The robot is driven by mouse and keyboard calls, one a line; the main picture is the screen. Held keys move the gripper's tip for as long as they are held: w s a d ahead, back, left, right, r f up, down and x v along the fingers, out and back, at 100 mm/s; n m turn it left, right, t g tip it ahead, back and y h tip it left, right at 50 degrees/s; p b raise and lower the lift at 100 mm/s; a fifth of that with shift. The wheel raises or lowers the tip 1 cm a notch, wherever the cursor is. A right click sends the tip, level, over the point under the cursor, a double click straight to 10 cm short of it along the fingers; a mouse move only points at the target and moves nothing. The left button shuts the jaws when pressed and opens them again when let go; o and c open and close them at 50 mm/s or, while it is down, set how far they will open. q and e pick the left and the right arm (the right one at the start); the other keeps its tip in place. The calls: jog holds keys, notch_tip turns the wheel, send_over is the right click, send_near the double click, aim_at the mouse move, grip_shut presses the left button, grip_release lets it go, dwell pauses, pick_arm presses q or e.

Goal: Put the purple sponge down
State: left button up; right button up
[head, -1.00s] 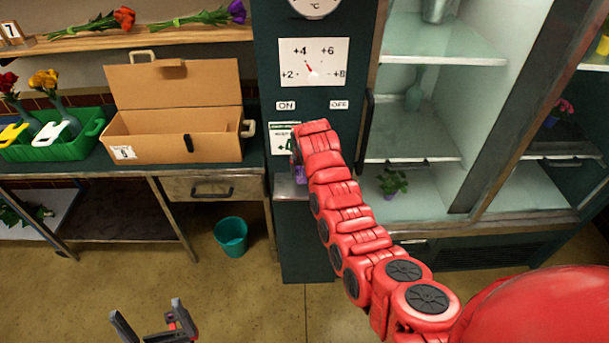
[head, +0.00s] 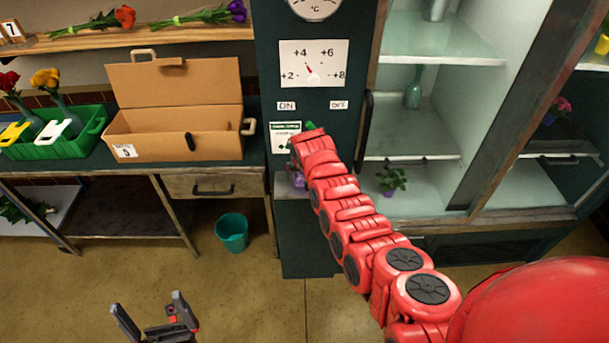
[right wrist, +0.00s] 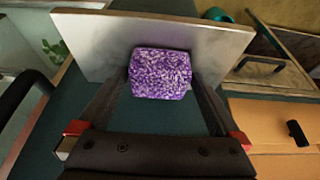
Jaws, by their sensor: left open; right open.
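The purple sponge (right wrist: 160,74) is a speckled block in the right wrist view, at a small metal shelf (right wrist: 225,45). My right gripper (right wrist: 161,84) is open, with one finger on each side of the sponge. Whether the fingers touch it is hard to tell. In the head view only a bit of the purple sponge (head: 297,179) shows, beside my red right arm, which hides most of the right gripper. My left gripper (head: 155,314) is open and empty above the floor at the bottom left.
A dark green panel carries a dial (head: 313,64) and ON/OFF labels above the shelf. A glass-doored cabinet (head: 425,145) with vases and plants stands to the right. An open cardboard box (head: 175,135) and green crate (head: 60,148) sit on the left counter. A teal bin (head: 232,233) stands on the floor.

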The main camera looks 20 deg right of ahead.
jog(key=shift+f, duration=0.1)
jog(key=shift+s+r+b, duration=0.2)
jog(key=shift+r+b, duration=0.15)
jog(key=shift+b, duration=0.2)
jog(key=shift+s+a+r+b, duration=0.1)
jog(key=shift+s+a+b, duration=0.15)
jog(key=shift+s, duration=0.4)
jog(key=shift+s+a+b, duration=0.1)
jog(key=shift+s+a, duration=0.15)
jog(key=shift+s, duration=0.4)
jog(key=s+a+b, duration=0.2)
jog(key=s+b, duration=0.1)
jog(key=s, duration=0.6)
jog(key=shift+a, duration=0.2)
